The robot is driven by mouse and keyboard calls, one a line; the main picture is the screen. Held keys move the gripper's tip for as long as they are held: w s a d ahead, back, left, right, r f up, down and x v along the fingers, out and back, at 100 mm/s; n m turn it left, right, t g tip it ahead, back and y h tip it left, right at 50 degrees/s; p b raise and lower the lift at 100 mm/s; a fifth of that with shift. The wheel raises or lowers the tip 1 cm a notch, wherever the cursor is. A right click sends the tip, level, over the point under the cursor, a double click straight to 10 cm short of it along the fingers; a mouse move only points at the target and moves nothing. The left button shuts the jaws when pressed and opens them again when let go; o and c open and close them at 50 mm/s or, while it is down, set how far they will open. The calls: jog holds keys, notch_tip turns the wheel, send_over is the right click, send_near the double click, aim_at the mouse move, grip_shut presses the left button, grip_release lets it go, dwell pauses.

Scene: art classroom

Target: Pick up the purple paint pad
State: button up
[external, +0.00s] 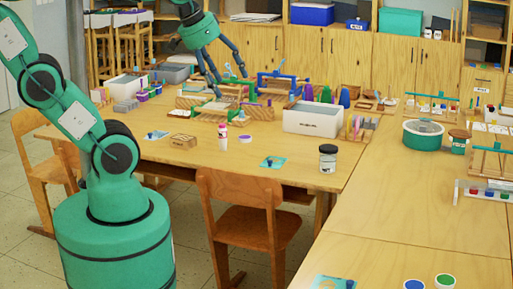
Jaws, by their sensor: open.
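A small round pad with a white side and a purplish top (245,139) sits on the wooden table, just right of a pink and white bottle (222,137). It looks like the purple paint pad, but it is small and its colour is hard to make out. My gripper (231,84) is open, pointing down with its fingers spread. In the picture it is above and slightly left of the pad, over the crowded back part of the table. It appears empty and well apart from the pad.
Wooden racks (225,108), a white bin (312,117) and a dark-lidded jar (328,158) stand around on the table (215,163). Blue (414,285) and green (445,281) round pads lie at the front right. A chair (250,220) stands at the near edge.

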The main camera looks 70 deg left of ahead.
jog(key=w+a+r+n+g+y+p, duration=0.1)
jog(key=w+a+r+n, duration=0.2)
jog(key=w+a+n, duration=0.45)
jog(key=w+a+r+n+g+p, duration=0.1)
jog(key=w+a+r+n+p, duration=0.2)
jog(key=w, duration=0.8)
jog(key=w+a+f+n+g+p, duration=0.1)
jog(key=w+a+f+n, duration=0.25)
jog(key=w+a, duration=0.5)
jog(key=w+a+f+n+p, duration=0.15)
jog(key=w+a+n, duration=0.35)
jog(key=a, duration=0.7)
jog(key=w+a+f+n+g+p, duration=0.1)
jog(key=w+a+f+n, duration=0.2)
jog(key=a+f, duration=0.55)
jog(key=w+a+f+n+p, duration=0.1)
jog(key=w+a+f+n, duration=0.4)
jog(key=a, duration=0.7)
jog(key=s+a+f+n+p, duration=0.1)
jog(key=s+a+f+n, duration=0.2)
jog(key=a+f, duration=0.5)
jog(key=s+a+f+n+g+p, duration=0.1)
jog(key=s+a+f+n, duration=0.2)
jog(key=a+f, duration=0.6)
notch_tip(320, 180, down, 2)
jog(key=shift+s+a+h, duration=0.2)
jog(key=shift+s+h, duration=0.05)
jog(key=shift+h, duration=0.05)
